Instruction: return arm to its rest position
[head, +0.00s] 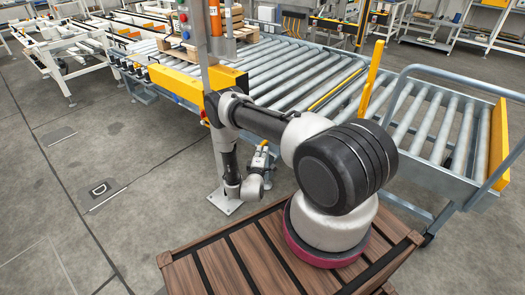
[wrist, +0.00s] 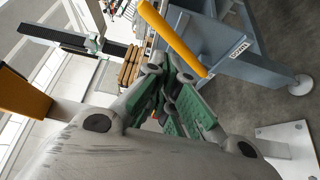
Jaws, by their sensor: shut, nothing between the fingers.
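My arm (head: 262,120) stands on its round white and red base on a brown slatted wooden deck (head: 250,262). It reaches left from the shoulder, then folds down at the elbow. My gripper (head: 264,148) is at the end of the folded wrist, pointing up, beside the roller conveyor's near side and above the floor. In the wrist view my gripper (wrist: 177,75) shows grey links and green finger parts drawn together, with nothing held between them.
A roller conveyor (head: 305,75) with yellow guards runs behind my arm. A grey post (head: 213,140) on a floor plate stands close to my elbow and forearm. Wooden pallets (head: 190,50) lie on the conveyor's far end.

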